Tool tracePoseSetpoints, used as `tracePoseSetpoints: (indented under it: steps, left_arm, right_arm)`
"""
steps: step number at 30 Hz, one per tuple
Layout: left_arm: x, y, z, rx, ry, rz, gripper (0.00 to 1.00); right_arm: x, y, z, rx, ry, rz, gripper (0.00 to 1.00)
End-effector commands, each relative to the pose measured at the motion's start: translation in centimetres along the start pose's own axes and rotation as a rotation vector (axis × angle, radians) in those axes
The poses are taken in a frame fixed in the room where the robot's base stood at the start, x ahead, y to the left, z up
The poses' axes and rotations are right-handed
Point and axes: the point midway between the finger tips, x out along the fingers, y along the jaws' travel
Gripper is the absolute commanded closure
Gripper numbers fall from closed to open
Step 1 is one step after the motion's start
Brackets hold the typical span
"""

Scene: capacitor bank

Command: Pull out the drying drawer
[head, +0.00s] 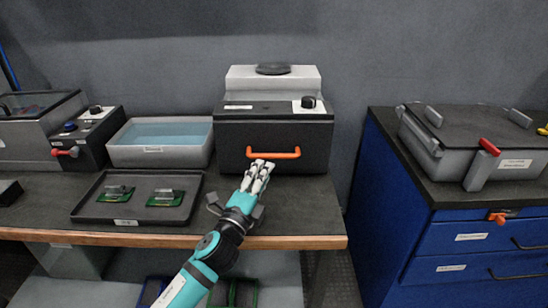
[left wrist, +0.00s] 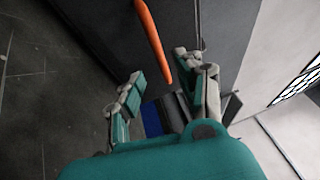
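The drying drawer (head: 290,135) is the dark front of a grey box unit on the bench, with an orange bar handle (head: 273,153) across it. The drawer front looks flush with the unit. My left gripper (head: 261,168) is just in front of the handle, near its left end. In the left wrist view the orange handle (left wrist: 152,40) runs down towards the space between the fingers (left wrist: 165,85). The fingers are spread apart, and the handle's end shows near the right finger. I cannot tell whether they touch. My right gripper is not in view.
A dark tray (head: 90,211) with two green circuit boards lies left of my arm. A grey basin of blue liquid (head: 161,158) stands behind it. A blue cabinet (head: 395,190) stands to the right, past a gap. The bench's wooden front edge (head: 290,242) runs below my arm.

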Motion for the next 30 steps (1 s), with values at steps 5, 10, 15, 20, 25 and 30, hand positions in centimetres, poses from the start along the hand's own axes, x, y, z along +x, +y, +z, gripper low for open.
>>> tracePoseSetpoints:
  steps: [5,10,15,20,25,30]
  left_arm:
    - [3.9,0.0,-0.1,-0.002,0.001,-0.002,0.64]
    - [6.3,0.1,0.0,-0.002,-0.001,0.0,0.64]
    - [7.3,0.1,0.0,-0.002,0.0,0.0,0.64]
    - [7.5,0.0,0.0,-0.002,0.0,0.001,0.64]
    - [7.5,0.0,0.0,-0.002,0.0,0.001,0.68]
    - [7.5,0.0,0.0,-0.001,0.0,0.001,0.9]
  right_arm:
    - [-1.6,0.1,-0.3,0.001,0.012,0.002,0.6]
    - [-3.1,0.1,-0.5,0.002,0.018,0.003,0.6]
    - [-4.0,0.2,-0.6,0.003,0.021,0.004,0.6]
    - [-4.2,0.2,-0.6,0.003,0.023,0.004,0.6]
    - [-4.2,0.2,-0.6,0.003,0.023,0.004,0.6]
    - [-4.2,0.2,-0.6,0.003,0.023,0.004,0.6]
